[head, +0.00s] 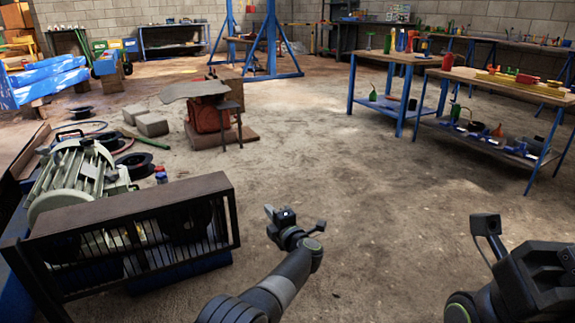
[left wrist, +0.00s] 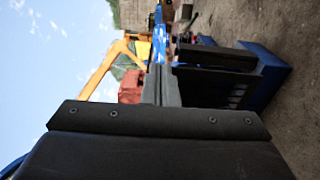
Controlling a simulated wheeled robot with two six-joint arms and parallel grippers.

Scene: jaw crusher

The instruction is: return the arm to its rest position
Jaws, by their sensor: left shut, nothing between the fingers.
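My left gripper (head: 270,212) is over the bare floor in the middle of the head view, just right of the black guard of the green machine. It is shut and empty, and touches nothing. In the left wrist view its fingers (left wrist: 161,85) lie together, in front of a dark, blue-edged machine frame. My left arm reaches up to it from the bottom edge of the head view.
The green motor (head: 82,172) and its black slatted guard (head: 130,222) stand close at left. A red machine (head: 208,115) and concrete blocks (head: 151,124) are farther back. Blue-legged workbenches (head: 490,75) hold tools at right. The floor (head: 385,200) between is clear.

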